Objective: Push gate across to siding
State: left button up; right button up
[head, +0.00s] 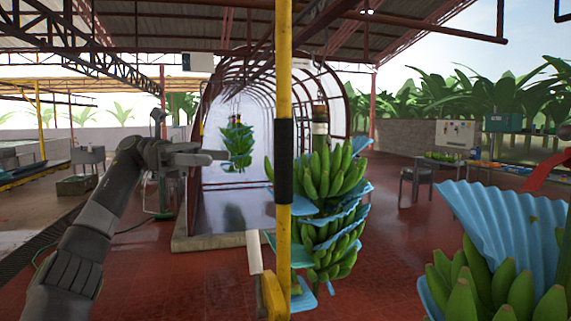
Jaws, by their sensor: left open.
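A yellow upright post (284,65) with a black band stands close in front of me, left of the hanging bananas. I cannot tell for sure which part is the gate; no clearly separate gate or siding shows. My left gripper (215,157) reaches in from the left at mid-height. It is open and empty, with its fingers pointing right, and appears left of the post with a gap between them.
Green bananas with blue sheets (325,215) hang just right of the post. Another bunch (488,290) with a blue sheet (505,225) fills the lower right. A farther bunch (237,145) hangs by an arched tunnel (345,95). Red floor (385,240) is open between.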

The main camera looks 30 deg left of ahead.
aim_at(284, 162)
pick_arm(q)
jog(key=p+x, duration=0.4)
jog(key=x, duration=1)
jog(key=shift+w+d, duration=0.2)
jog(key=shift+w+d+f, duration=0.15)
jog(key=shift+d, duration=0.35)
grip_shut()
